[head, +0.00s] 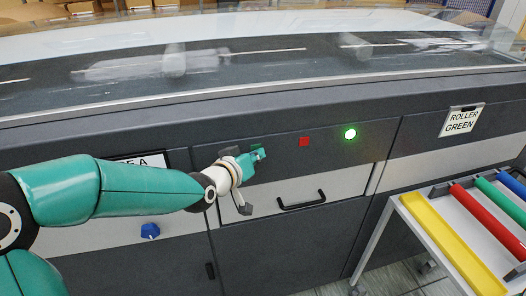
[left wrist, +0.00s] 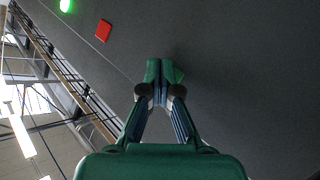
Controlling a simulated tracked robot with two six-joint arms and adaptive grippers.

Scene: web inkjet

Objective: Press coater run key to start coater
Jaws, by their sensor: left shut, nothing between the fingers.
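The coater is a long dark grey machine (head: 340,240) with a clear cover on top. A green key (head: 257,145) on its front panel is mostly hidden behind my left gripper (head: 258,155). In the left wrist view, a corner of the green key (left wrist: 177,74) shows beside the fingertips. My left gripper (left wrist: 160,78) is shut and empty, pointing at the panel over the key. I cannot tell whether the tips touch it. A red key (head: 304,141) sits to the right, and beyond it a round green lamp (head: 350,133) is lit. My right gripper is not in view.
A sign reading "ROLLER GREEN" (head: 462,120) is on the right panel. A cart (head: 410,222) with yellow, red, green and blue bars stands at the right. A black drawer handle (head: 302,203) and a blue knob (head: 150,231) are lower on the front.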

